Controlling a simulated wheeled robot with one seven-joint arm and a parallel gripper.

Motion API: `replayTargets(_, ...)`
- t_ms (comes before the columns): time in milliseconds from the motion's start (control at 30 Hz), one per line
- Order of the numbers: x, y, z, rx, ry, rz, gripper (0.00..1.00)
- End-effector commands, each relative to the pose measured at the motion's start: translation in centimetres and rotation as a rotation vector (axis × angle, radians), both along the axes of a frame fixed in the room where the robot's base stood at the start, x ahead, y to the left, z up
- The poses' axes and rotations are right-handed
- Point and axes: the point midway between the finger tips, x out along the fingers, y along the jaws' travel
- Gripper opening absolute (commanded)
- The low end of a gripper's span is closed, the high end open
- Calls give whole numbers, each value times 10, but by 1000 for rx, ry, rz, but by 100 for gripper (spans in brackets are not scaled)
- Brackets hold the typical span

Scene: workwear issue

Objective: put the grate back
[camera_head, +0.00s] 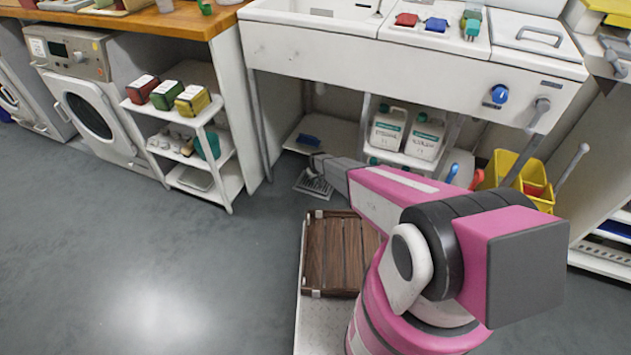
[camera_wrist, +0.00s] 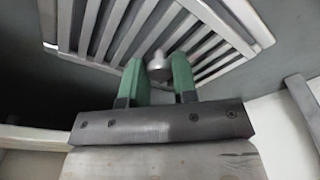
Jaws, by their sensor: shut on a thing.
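The grate (camera_head: 312,187) is a light metal frame with slats, low over the grey floor in front of the sink unit. My gripper (camera_head: 317,172) is at the end of my outstretched arm, just above it. In the wrist view, the grate (camera_wrist: 92,25) fills the upper part. Its round metal knob (camera_wrist: 158,66) is between the green fingers of my gripper (camera_wrist: 158,80), which are shut on it. A dark area (camera_wrist: 30,65) lies left of the grate; I cannot tell whether it is an opening or shadow. Whether the grate touches the floor is unclear.
A brown slatted wooden crate (camera_head: 339,253) sits near my arm's base. The sink unit (camera_head: 400,55) has a low shelf with white canisters (camera_head: 388,130). A yellow bucket (camera_head: 495,170) is at right, and a white shelf trolley (camera_head: 198,145) at left. The left floor is clear.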

Motion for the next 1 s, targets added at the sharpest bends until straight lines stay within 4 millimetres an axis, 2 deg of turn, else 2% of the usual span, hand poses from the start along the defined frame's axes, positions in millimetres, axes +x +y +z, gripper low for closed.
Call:
replayTargets(100, 0, 0, -10, 0, -1, 0, 0)
replayTargets(467, 0, 0, -13, 0, -1, 0, 0)
replayTargets(500, 0, 0, -12, 0, -1, 0, 40)
replayTargets(533, 0, 0, -12, 0, -1, 0, 49)
replayTargets(567, 0, 0, -12, 0, -1, 0, 52)
replayTargets(867, 0, 0, -11, 0, -1, 0, 52)
replayTargets(1000, -1, 0, -5, 0, -1, 0, 52)
